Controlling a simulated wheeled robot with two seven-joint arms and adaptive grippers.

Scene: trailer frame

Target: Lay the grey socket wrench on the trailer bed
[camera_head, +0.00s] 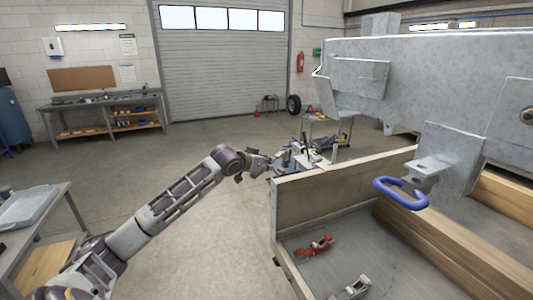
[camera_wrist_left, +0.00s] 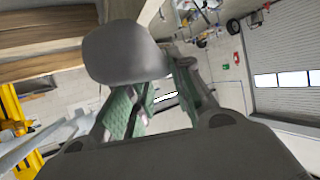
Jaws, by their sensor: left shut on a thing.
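My left gripper (camera_head: 272,163) is at the end of the outstretched left arm, just outside the near left corner of the trailer's wooden side. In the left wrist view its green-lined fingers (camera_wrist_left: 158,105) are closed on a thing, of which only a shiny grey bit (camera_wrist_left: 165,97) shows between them. I take it to be the grey socket wrench, though its shape is mostly hidden. The trailer bed (camera_head: 345,240) is a grey floor between wooden side boards, to the right of and below the gripper. My right gripper is not in view.
A wooden side board (camera_head: 335,195) stands between the gripper and the bed. A red tool (camera_head: 313,246) and a grey metal piece (camera_head: 352,288) lie on the bed. A big grey steel frame (camera_head: 430,75) and a blue handle (camera_head: 400,196) are above it. A tool cart (camera_head: 335,135) stands behind.

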